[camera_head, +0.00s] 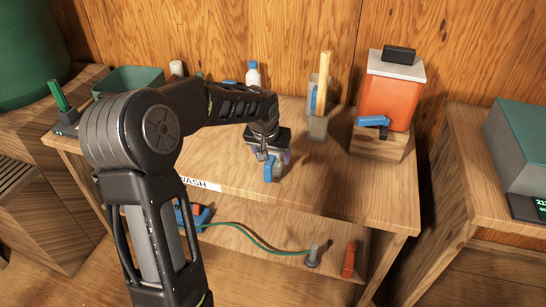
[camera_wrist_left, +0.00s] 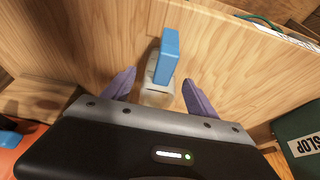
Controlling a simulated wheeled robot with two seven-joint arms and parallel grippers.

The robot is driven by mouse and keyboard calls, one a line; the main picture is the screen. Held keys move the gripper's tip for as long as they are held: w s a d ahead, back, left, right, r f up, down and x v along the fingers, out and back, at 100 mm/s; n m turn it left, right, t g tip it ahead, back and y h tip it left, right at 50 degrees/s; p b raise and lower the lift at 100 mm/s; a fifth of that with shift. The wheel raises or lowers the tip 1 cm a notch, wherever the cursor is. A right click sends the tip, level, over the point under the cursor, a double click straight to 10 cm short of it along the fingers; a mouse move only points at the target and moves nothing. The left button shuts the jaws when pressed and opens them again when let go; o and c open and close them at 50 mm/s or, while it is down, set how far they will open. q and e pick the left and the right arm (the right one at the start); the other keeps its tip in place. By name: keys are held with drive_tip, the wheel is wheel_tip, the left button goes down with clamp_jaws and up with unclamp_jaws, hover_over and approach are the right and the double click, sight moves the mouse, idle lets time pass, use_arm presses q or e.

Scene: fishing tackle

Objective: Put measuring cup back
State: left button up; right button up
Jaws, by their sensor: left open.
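The measuring cup (camera_head: 277,172) looks pale and translucent, with a blue handle, and stands on the wooden bench top (camera_head: 340,188) near the front edge. My left gripper (camera_head: 268,155) is over it, pointing down. In the left wrist view the cup (camera_wrist_left: 157,72) shows between the two purple fingers of my left gripper (camera_wrist_left: 158,92), which are open, one on each side. The blue handle points away from the palm. I cannot tell whether the fingers touch the cup; its near end is partly hidden by the gripper body. My right gripper is not in view.
An orange container (camera_head: 388,100) on a wooden block stands at the bench's right. A holder with a wooden stick (camera_head: 324,85) and a white bottle with a blue cap (camera_head: 253,76) stand behind. A green tray (camera_head: 130,80) is at left. A lower shelf (camera_head: 285,230) holds a green cord.

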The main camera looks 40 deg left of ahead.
use_arm(q)
drive_tip(key=v, duration=1)
drive_tip(key=shift+d+r, duration=0.1)
drive_tip(key=shift+r, duration=0.05)
